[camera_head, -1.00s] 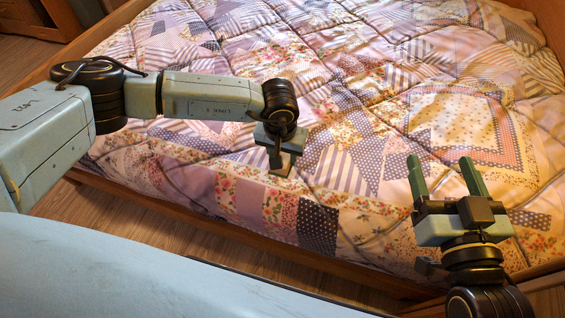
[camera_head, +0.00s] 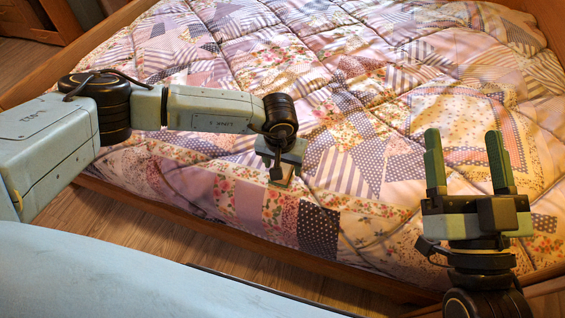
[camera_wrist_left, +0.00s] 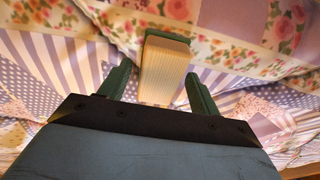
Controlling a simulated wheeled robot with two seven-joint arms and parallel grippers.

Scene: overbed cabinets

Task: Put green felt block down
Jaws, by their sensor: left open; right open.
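The green felt block (camera_wrist_left: 165,68) shows in the left wrist view as a pale wooden block with a dark green felt edge at its far end. It is over the patchwork quilt, between the spread fingers of my left gripper (camera_wrist_left: 157,70), with a gap visible at each side. My left gripper (camera_head: 281,172) points down close to the quilt near the bed's front side in the head view, and it hides most of the block there. My right gripper (camera_head: 463,136) is open and empty, fingers pointing away over the bed's right part.
The patchwork quilt (camera_head: 350,90) covers the bed, soft and creased, with wide free room beyond my left gripper. A wooden bed rail (camera_head: 240,245) runs along the near side. A wooden cabinet (camera_head: 40,18) stands at the far left.

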